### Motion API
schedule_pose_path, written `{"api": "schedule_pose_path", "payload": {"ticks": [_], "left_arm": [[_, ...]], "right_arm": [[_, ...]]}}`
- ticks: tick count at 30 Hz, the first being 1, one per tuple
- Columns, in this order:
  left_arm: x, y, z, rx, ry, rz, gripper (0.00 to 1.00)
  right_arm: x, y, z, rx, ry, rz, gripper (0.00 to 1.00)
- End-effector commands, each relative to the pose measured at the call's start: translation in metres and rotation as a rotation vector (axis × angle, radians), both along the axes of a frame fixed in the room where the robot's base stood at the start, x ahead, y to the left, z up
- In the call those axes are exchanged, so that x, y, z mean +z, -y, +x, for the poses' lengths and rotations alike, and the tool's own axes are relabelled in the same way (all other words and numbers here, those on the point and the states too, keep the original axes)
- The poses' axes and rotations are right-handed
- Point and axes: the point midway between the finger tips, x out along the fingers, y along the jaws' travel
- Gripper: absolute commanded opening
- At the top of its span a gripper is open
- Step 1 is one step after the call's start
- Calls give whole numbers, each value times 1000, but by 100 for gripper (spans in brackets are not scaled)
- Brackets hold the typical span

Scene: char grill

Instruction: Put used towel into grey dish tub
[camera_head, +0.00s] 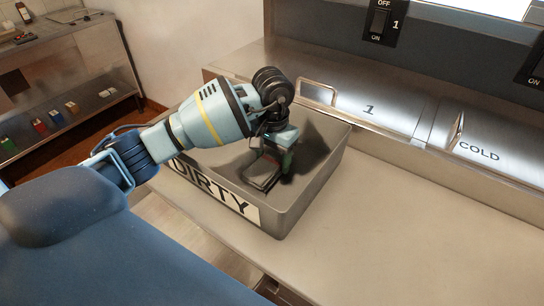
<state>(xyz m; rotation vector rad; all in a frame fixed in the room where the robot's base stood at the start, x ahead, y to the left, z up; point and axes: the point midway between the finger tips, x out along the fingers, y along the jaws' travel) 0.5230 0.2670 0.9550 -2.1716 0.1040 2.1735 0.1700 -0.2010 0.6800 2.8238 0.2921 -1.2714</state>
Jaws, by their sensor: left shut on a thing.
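The grey dish tub (282,222) stands on the counter with a white "DIRTY" label on its front side. My left gripper (266,180) reaches down inside the tub, below the rim and near its middle. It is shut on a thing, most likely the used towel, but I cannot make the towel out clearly. A small dark green patch shows beside the fingers, and I cannot tell what it belongs to. My left arm hides part of the tub's left side. My right gripper is not in view.
The pale counter (400,230) is clear to the right of the tub. A steel shelf unit (70,75) with small coloured boxes stands at the far left.

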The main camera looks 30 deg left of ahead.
Motion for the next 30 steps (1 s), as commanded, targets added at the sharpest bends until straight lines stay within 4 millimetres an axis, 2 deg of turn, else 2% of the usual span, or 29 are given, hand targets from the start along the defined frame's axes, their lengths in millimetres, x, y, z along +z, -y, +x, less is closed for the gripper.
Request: {"api": "schedule_pose_path", "payload": {"ticks": [12, 13, 17, 26, 30], "left_arm": [[-7, 0, 0, 0, 0, 1, 40], [-7, 0, 0, 0, 0, 1, 64], [-6, 0, 0, 0, 1, 1, 81], [-4, 0, 0, 0, 2, 0, 83], [5, 0, 1, 0, 6, -1, 83]], "right_arm": [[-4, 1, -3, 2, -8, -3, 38], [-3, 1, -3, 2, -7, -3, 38], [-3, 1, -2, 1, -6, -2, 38], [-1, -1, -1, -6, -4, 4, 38], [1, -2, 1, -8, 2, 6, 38]]}}
